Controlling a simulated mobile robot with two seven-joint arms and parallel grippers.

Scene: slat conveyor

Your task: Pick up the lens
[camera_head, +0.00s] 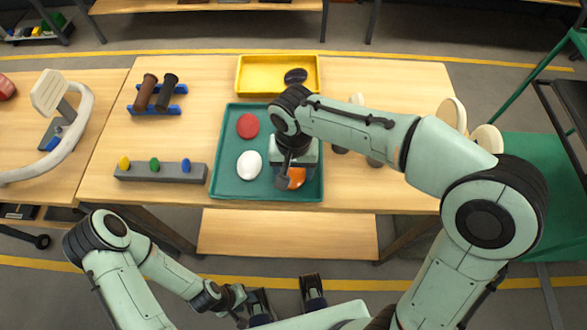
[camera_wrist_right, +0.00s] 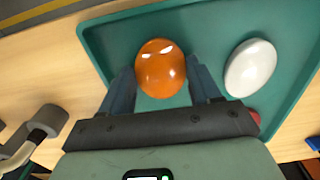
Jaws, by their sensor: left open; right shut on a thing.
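An orange oval lens (camera_wrist_right: 161,66) lies between the fingers of my right gripper (camera_wrist_right: 160,75), which is shut on it; in the head view the lens (camera_head: 296,178) is partly hidden by the gripper. The lens is over the green tray (camera_head: 216,187), and I cannot tell whether it still touches the tray floor. A white lens (camera_head: 249,164) and a red lens (camera_head: 248,126) lie in the same tray, left of the gripper. A dark lens (camera_head: 296,76) is in the yellow tray (camera_head: 252,89) behind. My left gripper (camera_head: 287,298) is open and empty, in front of the table.
A grey bar (camera_head: 160,172) with yellow, green and blue knobs and a blue rack (camera_head: 157,104) with brown and black handles stand left of the tray. Round-ended objects (camera_head: 452,114) stand to the right, partly behind my right arm. A white wheel (camera_head: 62,152) is far left.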

